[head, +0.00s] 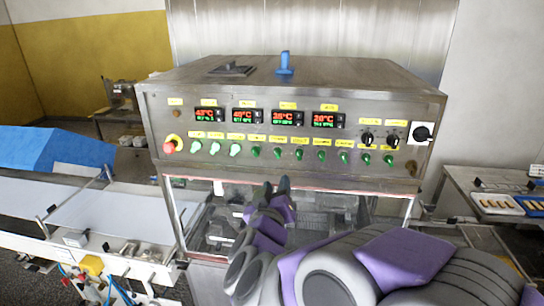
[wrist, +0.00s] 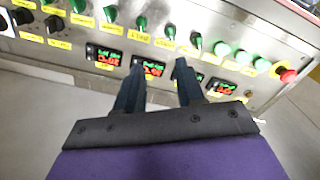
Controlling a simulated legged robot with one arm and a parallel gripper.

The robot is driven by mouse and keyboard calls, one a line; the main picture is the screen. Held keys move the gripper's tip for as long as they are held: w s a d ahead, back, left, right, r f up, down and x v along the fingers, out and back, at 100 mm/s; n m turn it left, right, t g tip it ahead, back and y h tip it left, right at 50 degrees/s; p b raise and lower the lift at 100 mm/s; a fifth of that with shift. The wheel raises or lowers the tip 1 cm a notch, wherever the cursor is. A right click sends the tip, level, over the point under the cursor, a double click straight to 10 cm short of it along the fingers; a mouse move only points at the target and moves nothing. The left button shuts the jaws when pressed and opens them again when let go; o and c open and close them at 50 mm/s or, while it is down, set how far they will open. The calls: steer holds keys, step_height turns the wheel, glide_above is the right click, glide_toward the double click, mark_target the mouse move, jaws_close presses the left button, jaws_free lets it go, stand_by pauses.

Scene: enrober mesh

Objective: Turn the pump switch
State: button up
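The control panel (head: 300,125) carries a row of green knobs, among them one knob (head: 277,153) near the middle; small yellow labels sit above them. I cannot read which label marks the pump switch. My gripper (head: 277,186) is below the panel's lower edge in the head view, fingers pointing up. In the wrist view, where the panel appears upside down, my gripper (wrist: 159,66) is open, with an empty gap between two dark fingers. Green knobs (wrist: 170,32) lie beyond the fingertips, apparently untouched. The fingers partly cover the displays there.
A red button (head: 169,147) and several pale green buttons (head: 235,150) sit at the panel's left. Two black knobs (head: 367,139) and a black rotary switch (head: 421,133) are at the right. A blue-handled part (head: 285,65) stands on top. A conveyor (head: 110,215) lies left.

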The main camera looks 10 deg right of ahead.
steer(key=p, duration=0.1)
glide_toward(275, 154)
steer(key=w+a, duration=0.1)
steer(key=a, duration=0.1)
steer(key=w+d, duration=0.2)
steer(key=d, duration=0.1)
steer(key=w+d, duration=0.2)
steer(key=w, duration=0.1)
steer(key=shift+w+d+r, duration=0.15)
steer(key=shift+w+d, duration=0.05)
steer(key=shift+d, duration=0.2)
steer(key=shift+d+r, duration=0.1)
steer(key=shift+r, duration=0.2)
steer(key=shift+w+a+r, duration=0.15)
steer(key=shift+a+r, duration=0.15)
steer(key=shift+a, duration=0.4)
steer(key=shift+w+a+f, duration=0.3)
steer(key=shift+w+f, duration=0.05)
steer(key=shift+w, duration=0.25)
steer(key=shift+w+a+f, duration=0.25)
steer(key=shift+w+f, duration=0.05)
steer(key=shift+w, duration=0.25)
steer(key=shift+s, duration=0.1)
steer(key=shift+s+d+r, duration=0.1)
steer(key=shift+s+d, duration=0.1)
steer(key=shift+d, duration=0.65)
steer(key=c, duration=0.4)
steer(key=shift+c, duration=0.8)
steer(key=shift+a, duration=0.2)
jaws_close()
